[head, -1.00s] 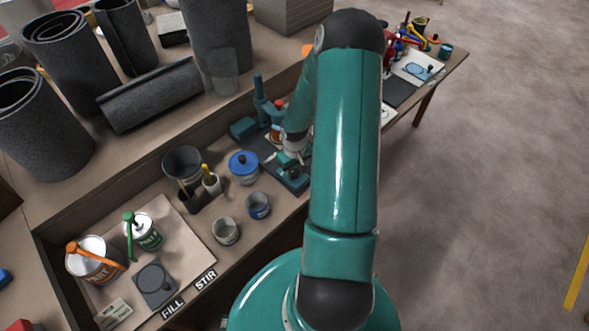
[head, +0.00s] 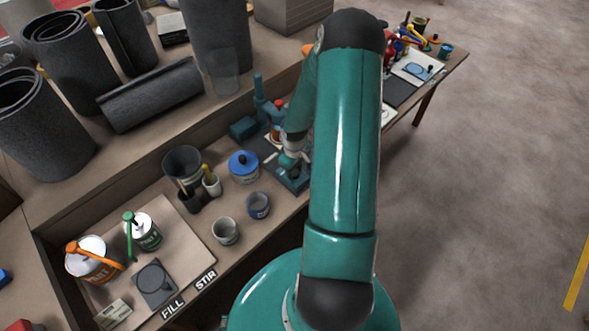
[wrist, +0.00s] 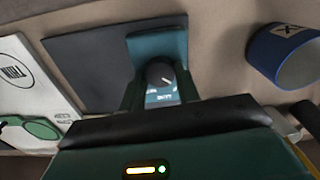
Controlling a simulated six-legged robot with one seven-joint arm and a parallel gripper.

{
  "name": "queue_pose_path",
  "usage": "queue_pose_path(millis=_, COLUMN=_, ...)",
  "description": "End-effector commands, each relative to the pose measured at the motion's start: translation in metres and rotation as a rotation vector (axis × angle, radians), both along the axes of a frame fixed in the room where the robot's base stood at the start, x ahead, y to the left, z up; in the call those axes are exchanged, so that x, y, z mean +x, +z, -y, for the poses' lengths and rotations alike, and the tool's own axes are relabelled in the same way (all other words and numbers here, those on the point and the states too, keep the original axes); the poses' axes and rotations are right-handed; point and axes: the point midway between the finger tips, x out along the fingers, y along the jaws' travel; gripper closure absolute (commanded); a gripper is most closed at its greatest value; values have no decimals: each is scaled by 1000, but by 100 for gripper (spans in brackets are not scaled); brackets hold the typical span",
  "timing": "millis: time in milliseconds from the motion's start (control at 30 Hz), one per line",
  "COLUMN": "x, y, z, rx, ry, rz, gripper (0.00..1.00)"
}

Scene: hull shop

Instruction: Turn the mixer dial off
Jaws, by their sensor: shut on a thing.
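The mixer (head: 293,183) is a teal device on the bench. Its teal housing (wrist: 158,45) stands at the top centre of the wrist view. Its black round dial (wrist: 159,73) faces the wrist camera; a white mark on it points to the lower right. A pale label (wrist: 162,97) sits just below the dial, its lettering too small to read. My gripper (wrist: 160,84) is shut on the dial, with one finger on each side. In the head view my gripper (head: 292,158) is at the mixer base, partly hidden by my arm.
A dark mat (wrist: 88,68) lies beside the mixer. A blue cup (wrist: 287,58) is to the right in the wrist view.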

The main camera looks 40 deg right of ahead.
Motion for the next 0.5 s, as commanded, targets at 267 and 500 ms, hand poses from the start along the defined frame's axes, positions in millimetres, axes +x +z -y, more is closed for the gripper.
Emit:
queue_pose_path(millis=267, x=0, y=0, z=0, rx=0, ry=0, rz=-1, gripper=46)
queue_pose_path(millis=500, x=0, y=6, z=0, rx=-1, ry=0, rz=0, gripper=46)
